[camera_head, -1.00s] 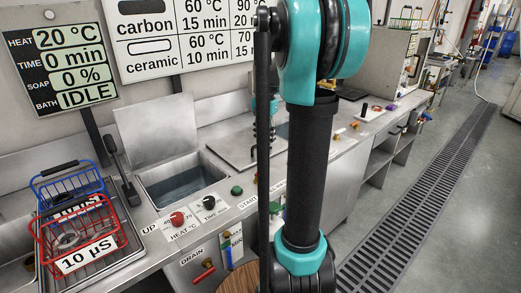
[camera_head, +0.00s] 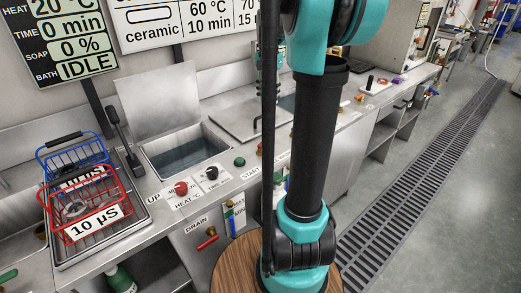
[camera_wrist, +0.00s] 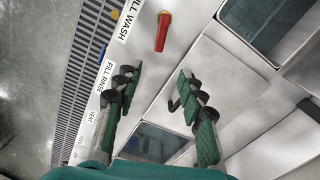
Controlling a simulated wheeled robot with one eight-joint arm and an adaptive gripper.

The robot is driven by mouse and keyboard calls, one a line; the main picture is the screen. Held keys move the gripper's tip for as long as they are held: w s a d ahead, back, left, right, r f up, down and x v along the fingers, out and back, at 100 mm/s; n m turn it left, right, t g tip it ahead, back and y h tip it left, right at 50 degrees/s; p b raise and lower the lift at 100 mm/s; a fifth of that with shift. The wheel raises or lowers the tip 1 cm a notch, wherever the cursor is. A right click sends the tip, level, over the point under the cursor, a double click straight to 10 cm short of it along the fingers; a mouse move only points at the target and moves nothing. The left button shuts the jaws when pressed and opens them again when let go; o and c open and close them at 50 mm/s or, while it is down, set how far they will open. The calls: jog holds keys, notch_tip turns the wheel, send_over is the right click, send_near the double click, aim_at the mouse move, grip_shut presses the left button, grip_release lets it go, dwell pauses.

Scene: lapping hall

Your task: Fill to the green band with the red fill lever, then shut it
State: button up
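The red fill lever (camera_wrist: 162,32) shows in the wrist view on the steel surface, beside the "FILL WASH" label (camera_wrist: 130,18). My gripper (camera_wrist: 157,74) is open and empty; its two dark green fingers are spread, with the lever beyond their tips and no contact visible. In the head view my arm hides the lever and most of the gripper. The open wash tank (camera_head: 185,152) holds some liquid. A small upright level gauge (camera_head: 234,215) is on the bench front; its green band and level are too small to read.
A red drain lever (camera_head: 207,240) sits on the bench front. Red (camera_head: 181,188) and black (camera_head: 212,172) knobs sit before the tank. A red basket (camera_head: 85,205) and blue basket (camera_head: 75,155) stand at left. The display (camera_head: 68,45) reads bath IDLE. Floor at right is clear.

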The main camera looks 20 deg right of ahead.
aim_at(267, 138)
notch_tip(267, 138, down, 17)
jog(key=shift+f, duration=0.1)
dwell(0.4)
jog(key=shift+c, duration=0.3)
grip_shut()
